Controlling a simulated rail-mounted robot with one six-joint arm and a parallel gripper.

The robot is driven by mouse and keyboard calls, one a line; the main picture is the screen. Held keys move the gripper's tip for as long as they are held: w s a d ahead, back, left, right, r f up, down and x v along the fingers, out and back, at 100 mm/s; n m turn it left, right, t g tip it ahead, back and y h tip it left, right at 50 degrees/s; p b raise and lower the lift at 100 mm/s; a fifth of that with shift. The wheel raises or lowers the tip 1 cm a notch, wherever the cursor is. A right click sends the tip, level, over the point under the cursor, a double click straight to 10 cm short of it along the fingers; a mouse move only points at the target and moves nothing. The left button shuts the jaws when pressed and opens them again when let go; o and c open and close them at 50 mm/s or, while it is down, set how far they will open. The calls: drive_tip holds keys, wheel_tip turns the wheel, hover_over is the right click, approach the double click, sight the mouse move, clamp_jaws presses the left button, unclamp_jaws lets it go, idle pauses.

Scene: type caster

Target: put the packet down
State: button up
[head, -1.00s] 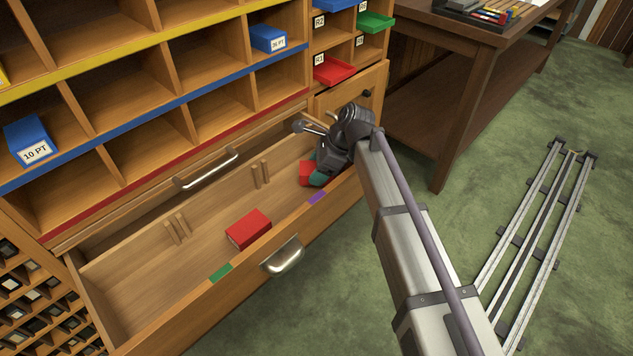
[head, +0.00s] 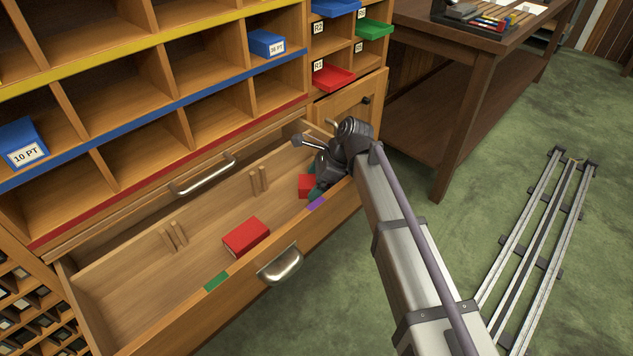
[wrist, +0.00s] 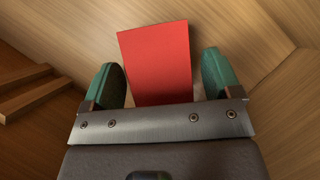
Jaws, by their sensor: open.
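A red packet (wrist: 157,62) lies on the wooden drawer floor between the green fingertips of my gripper (wrist: 165,82) in the wrist view. Gaps show between the packet and both fingers, so my gripper is open around it. In the head view the same packet (head: 305,186) shows partly at the right end of the open drawer (head: 140,276), and my gripper (head: 314,184) is down in that end, mostly hidden by my wrist. A second red packet (head: 246,237) lies in the drawer's middle section.
The drawer has a front wall with a green tag (head: 215,281), a purple tag (head: 316,203) and a metal handle (head: 280,265). Low wooden dividers (head: 259,180) stand at its back wall. Shelves above hold blue boxes (head: 267,44). A dark table (head: 455,40) stands right. The drawer's left section is clear.

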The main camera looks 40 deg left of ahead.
drive_tip(key=p+v, duration=1)
drive_tip(key=v, duration=0.2)
drive_tip(key=shift+r, duration=0.1)
